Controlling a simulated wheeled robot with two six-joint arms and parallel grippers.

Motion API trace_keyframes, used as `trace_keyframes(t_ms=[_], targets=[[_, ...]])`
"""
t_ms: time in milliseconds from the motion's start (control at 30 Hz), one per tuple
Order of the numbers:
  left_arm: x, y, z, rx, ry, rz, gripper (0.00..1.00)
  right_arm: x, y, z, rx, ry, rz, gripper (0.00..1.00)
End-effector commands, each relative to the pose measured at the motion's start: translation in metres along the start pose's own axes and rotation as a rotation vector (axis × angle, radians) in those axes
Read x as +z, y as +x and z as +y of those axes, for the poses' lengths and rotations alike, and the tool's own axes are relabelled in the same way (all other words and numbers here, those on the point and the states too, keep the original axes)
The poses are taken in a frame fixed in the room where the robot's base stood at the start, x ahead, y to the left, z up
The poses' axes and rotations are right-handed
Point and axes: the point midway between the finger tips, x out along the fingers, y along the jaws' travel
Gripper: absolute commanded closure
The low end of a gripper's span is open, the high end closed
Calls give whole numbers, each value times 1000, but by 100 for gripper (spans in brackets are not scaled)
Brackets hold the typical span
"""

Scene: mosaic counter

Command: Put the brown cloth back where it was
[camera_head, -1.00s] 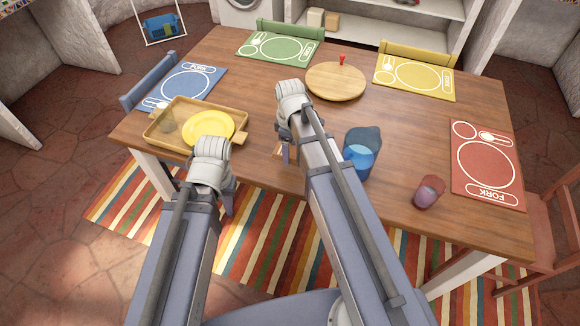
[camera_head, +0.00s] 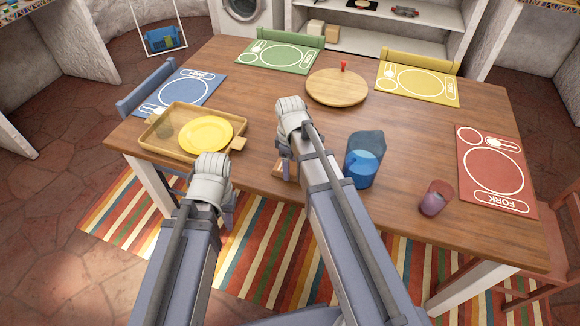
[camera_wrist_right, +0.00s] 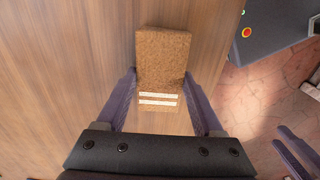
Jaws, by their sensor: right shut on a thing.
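The brown cloth (camera_wrist_right: 163,60), a folded rectangle with two white stripes, lies between the fingers of my right gripper (camera_wrist_right: 165,100) in the right wrist view. The fingers are shut on its sides. In the head view only a small part of the cloth (camera_head: 279,171) shows beside my right gripper (camera_head: 286,166), at the table's front edge. I cannot tell whether it touches the tabletop. My left gripper (camera_head: 229,214) hangs in front of the table edge, below the tray. Its fingers also show in the right wrist view (camera_wrist_right: 293,148), but their opening is unclear.
The wooden table (camera_head: 285,95) carries a tray (camera_head: 155,143) with a yellow plate (camera_head: 206,134), a round board (camera_head: 336,88), a blue pitcher (camera_head: 363,160), a purple cup (camera_head: 435,198) and several placemats. A red chair (camera_head: 560,250) stands right. The table's middle is mostly clear.

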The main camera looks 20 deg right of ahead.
Motion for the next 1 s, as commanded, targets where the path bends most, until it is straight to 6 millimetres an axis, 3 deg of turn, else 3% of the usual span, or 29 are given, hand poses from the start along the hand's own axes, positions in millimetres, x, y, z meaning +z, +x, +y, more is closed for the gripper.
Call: trace_keyframes(t_ms=[67,100,333,733,1000], targets=[[0,4,0,0,0,0,66,0,4,0,0,0,0,83],[0,3,0,0,0,0,66,0,3,0,0,0,0,29],[0,2,0,0,0,0,66,0,2,0,0,0,0,3],[0,-1,0,0,0,0,66,0,-1,0,0,0,0,1],[2,-25,-2,0,0,0,66,0,-25,0,0,0,0,1]])
